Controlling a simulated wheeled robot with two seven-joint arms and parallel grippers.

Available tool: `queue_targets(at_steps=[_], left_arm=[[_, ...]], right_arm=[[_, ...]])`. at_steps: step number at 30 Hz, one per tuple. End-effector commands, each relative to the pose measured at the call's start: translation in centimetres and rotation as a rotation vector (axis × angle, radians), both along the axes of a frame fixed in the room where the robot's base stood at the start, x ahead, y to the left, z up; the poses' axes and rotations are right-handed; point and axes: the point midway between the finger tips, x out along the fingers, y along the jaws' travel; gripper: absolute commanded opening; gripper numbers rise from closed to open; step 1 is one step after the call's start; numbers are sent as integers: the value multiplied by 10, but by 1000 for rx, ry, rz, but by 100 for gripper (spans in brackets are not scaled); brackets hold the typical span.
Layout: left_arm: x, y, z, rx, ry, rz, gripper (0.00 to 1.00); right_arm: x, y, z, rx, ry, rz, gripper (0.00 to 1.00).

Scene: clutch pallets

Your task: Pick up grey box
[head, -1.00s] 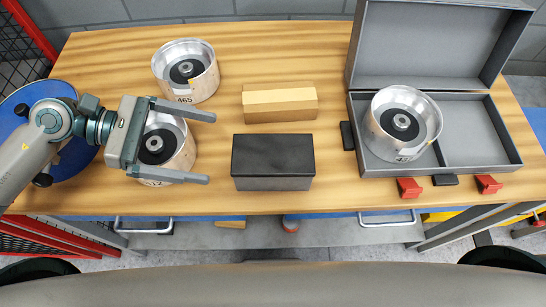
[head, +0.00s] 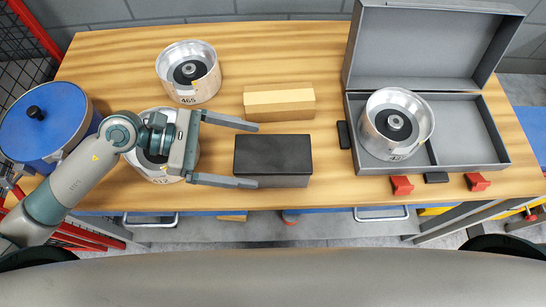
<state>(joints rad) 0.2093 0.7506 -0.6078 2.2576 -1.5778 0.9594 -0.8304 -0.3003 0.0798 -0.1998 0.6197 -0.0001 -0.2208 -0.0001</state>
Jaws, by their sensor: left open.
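The dark grey box (head: 274,155) sits on the wooden table in the middle, with a smooth, nearly black top. My left gripper (head: 256,155) is open and comes in from the left. In the picture, one fingertip is just behind the box's left end and the other overlaps its front face. The jaws look empty; I cannot tell their height above the box or whether they touch it. A larger grey case (head: 467,171) stands open at the right with a metal cup (head: 397,124) in its left compartment. My right gripper is out of view.
A wooden block (head: 279,103) lies behind the box. Two metal cups stand at the left, one at the back (head: 188,72) and one (head: 148,172) partly hidden by my left gripper. A blue pot (head: 45,122) is at far left. Red latches (head: 401,186) sit before the case.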

Motion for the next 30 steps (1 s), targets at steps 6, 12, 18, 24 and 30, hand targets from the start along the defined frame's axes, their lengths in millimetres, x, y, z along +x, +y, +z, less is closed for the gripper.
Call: queue_targets(at_steps=[6, 12, 18, 24, 30], left_arm=[[0, 0, 0, 0, 0, 0, 95], [0, -6, -2, -2, 1, 0, 95], [1, -27, -10, -3, 2, 0, 95], [1, -45, -19, -1, 1, 0, 95], [1, -47, -22, 0, 1, 1, 95]], right_arm=[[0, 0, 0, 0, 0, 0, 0], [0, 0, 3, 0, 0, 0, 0], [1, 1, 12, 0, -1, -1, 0], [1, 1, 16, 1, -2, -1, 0], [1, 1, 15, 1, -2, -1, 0]])
